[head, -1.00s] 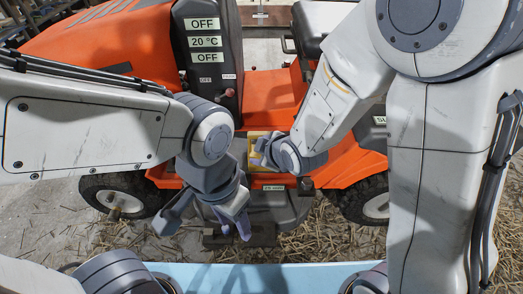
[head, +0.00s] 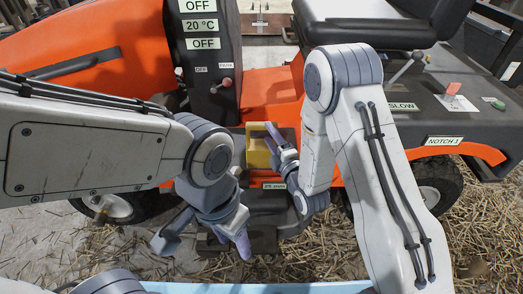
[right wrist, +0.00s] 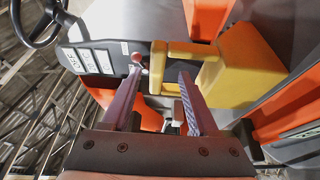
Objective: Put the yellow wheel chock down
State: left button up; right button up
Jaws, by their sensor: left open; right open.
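The yellow wheel chock (head: 258,152) sits on the dark grey deck between the wheels of the orange mower in the head view. In the right wrist view the chock (right wrist: 240,68) shows as a yellow block with a bar-like part, beyond the fingertips. My right gripper (head: 279,143) is open, close at the chock's right side, with purple finger pads. In the right wrist view nothing is clamped between its fingers (right wrist: 158,74); I cannot tell whether they touch the chock. My left gripper (head: 206,243) is open and empty, lower and left of the chock.
The orange mower (head: 270,88) fills the far side, with a dark panel (head: 203,60) and a black seat (head: 385,22). A black wheel (head: 105,205) stands at the left. A pale blue edge (head: 250,288) lies in front. Straw covers the floor.

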aim_at(265, 128)
jog(key=b+x, duration=0.1)
jog(key=x, duration=0.5)
jog(key=shift+s+a+r+b, duration=0.1)
jog(key=shift+a+r+b, duration=0.1)
jog(key=shift+b, duration=0.2)
grip_shut()
jog(key=shift+d, duration=0.1)
dwell(0.9)
